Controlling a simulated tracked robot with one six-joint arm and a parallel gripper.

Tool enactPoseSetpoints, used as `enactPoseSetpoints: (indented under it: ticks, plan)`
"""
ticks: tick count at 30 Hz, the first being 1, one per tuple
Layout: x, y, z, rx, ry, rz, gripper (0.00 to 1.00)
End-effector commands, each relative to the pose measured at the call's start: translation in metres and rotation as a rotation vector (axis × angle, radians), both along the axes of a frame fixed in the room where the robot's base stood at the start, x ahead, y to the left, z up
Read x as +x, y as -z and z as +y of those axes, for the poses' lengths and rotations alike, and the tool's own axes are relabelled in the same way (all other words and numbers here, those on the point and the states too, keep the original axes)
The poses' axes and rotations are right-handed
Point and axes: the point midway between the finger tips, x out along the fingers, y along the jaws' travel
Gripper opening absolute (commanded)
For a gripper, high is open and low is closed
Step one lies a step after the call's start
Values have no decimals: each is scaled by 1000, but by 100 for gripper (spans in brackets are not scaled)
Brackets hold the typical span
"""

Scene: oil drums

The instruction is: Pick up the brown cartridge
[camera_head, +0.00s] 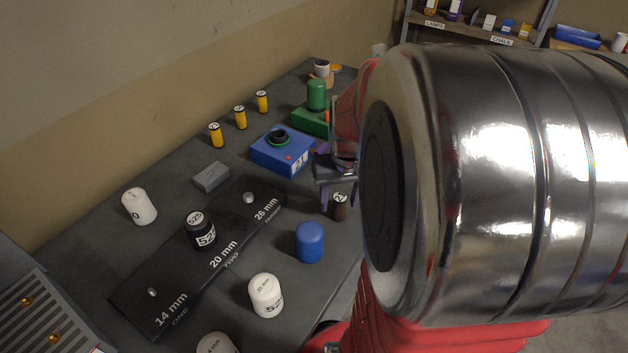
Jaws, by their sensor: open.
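The brown cartridge (340,207) stands upright near the right edge of the dark table, with a white marked top. My gripper (338,192) is open above the cartridge, its purple fingers pointing down. In the picture one finger shows left of the cartridge and the other to its right. I cannot tell whether the fingers are level with the cartridge or still above its top. Nothing is between the fingers apart from that overlap. My arm hides the area to the right.
A blue box (283,151) stands behind and left of the gripper, with a green block (312,121) beyond. A blue cylinder (310,242) is in front. A black labelled board (185,283), white cylinders (139,206) and yellow cartridges (240,117) stand further left.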

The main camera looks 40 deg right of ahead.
Motion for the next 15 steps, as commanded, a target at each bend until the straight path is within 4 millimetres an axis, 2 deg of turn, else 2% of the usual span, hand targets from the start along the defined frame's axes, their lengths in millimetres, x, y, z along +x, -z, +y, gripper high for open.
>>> enactPoseSetpoints:
  ticks: [2,15]
  plan:
    - [0,0,0,0,0,0,48]
    - [0,0,0,0,0,0,17]
